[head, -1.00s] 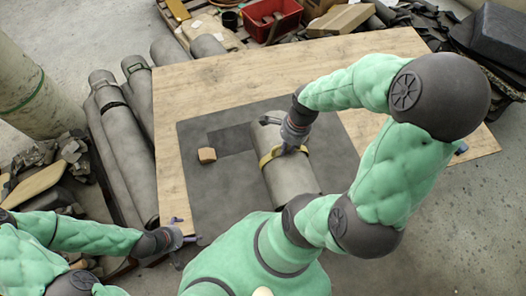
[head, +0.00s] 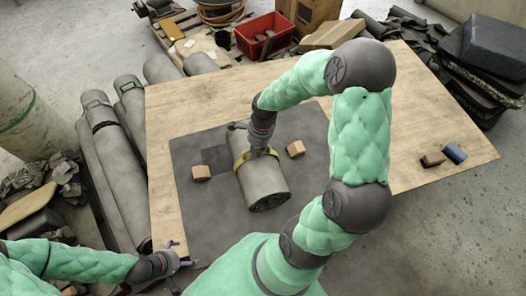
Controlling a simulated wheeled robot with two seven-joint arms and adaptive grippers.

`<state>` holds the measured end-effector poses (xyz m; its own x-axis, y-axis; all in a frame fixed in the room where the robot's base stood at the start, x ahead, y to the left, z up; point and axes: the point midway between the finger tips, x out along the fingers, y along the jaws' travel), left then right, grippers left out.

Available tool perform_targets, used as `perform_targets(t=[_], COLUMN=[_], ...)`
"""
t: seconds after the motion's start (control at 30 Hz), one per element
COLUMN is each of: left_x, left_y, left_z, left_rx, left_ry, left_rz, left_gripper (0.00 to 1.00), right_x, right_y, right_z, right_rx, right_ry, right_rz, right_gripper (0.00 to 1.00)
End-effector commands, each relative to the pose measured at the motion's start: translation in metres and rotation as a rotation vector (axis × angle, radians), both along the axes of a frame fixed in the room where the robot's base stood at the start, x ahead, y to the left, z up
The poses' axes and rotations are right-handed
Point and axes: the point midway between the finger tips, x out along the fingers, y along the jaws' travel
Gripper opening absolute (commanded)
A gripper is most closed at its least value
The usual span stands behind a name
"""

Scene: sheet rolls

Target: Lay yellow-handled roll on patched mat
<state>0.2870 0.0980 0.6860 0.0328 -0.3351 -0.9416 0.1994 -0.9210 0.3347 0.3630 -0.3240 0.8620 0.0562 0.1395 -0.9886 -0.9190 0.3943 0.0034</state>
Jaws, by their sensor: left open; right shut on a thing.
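The grey roll with a yellow handle band (head: 264,184) is in the head view, over the dark mat (head: 215,225) on the wooden table. It is between two wooden blocks, left (head: 201,172) and right (head: 296,149). A darker patch (head: 212,158) shows on the mat left of the roll's far end and is partly hidden by the roll. My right gripper (head: 258,150) is shut on the yellow handle from above. Whether the roll bears fully on the mat I cannot tell.
A reddish-brown block (head: 432,160) and a blue cylinder (head: 454,153) are at the table's right side. Several grey rolls (head: 112,160) lie left of the table. A red crate (head: 264,34) stands behind it. The table's left strip is bare.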

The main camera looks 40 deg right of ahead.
Motion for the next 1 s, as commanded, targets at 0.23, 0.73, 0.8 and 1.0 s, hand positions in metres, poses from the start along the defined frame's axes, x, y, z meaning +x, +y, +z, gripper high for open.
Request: perform_targets(t=[0.23,0.73,0.8,1.0], left_x=[0.0,0.0,0.0,0.0], left_y=[0.0,0.0,0.0,0.0], left_z=[-0.006,-0.02,-0.021,-0.02], left_rx=[0.0,0.0,0.0,0.0], left_ry=[0.0,0.0,0.0,0.0], left_rz=[0.0,0.0,0.0,0.0], left_gripper=[0.97,0.97,0.97,0.97], right_x=[0.017,0.023,0.023,0.023], right_y=[-0.001,0.0,-0.001,-0.001], right_z=[-0.012,-0.046,-0.05,-0.05], right_rx=[-0.004,-0.003,-0.004,-0.005], right_ry=[-0.01,-0.008,-0.009,-0.011], right_rz=[-0.004,-0.003,-0.003,-0.004], right_gripper=[0.0,0.0,0.0,0.0])
